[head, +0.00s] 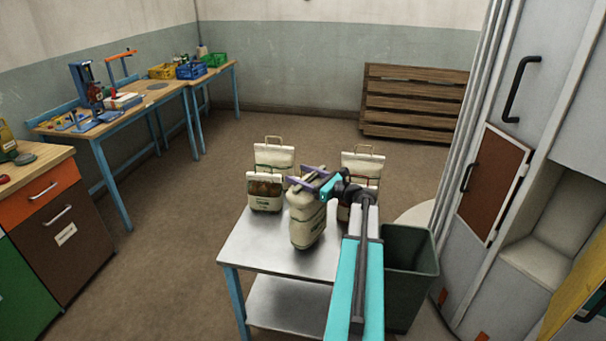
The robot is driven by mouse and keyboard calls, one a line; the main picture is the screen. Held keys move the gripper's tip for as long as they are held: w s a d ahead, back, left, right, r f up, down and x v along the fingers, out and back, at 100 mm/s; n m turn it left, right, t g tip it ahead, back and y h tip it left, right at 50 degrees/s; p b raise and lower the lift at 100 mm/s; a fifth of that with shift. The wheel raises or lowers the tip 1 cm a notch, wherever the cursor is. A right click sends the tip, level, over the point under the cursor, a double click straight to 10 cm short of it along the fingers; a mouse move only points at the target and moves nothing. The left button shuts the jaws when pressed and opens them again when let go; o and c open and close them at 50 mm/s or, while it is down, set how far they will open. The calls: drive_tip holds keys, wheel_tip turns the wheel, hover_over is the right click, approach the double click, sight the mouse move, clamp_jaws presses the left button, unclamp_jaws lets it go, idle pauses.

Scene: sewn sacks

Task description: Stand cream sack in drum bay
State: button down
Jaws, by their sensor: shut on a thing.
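The cream sack (306,222) with dark green bands hangs slightly tilted over the metal table (262,247). My gripper (308,179) is shut on its top, with purple fingers across the neck. I cannot tell whether the sack's base touches the table. A pale recess (548,215) opens in the grey cabinet at the right; I cannot tell whether it is the drum bay. My arm hides part of the table's right side.
A sack with a brown window (265,190) stands left of the held one. A dark bin (412,270) stands right of the table. The floor on the left is clear.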

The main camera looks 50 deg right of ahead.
drive_tip(key=shift+f+p, duration=0.6)
drive_tip(key=shift+f, duration=0.55)
drive_tip(key=c, duration=0.9)
unclamp_jaws()
drive_tip(key=shift+s+f, duration=0.1)
drive_tip(key=shift+f, duration=0.2)
drive_tip(key=o, duration=0.4)
drive_tip(key=shift+s+r, duration=0.1)
drive_tip(key=s+b, duration=0.1)
drive_tip(key=s, duration=0.3)
drive_tip(key=s+d+b, duration=0.1)
drive_tip(key=s, duration=0.2)
drive_tip(key=s+d+b, duration=0.1)
drive_tip(key=s, duration=0.3)
drive_tip(key=shift+s+b, duration=0.35)
drive_tip(key=shift+b, duration=0.05)
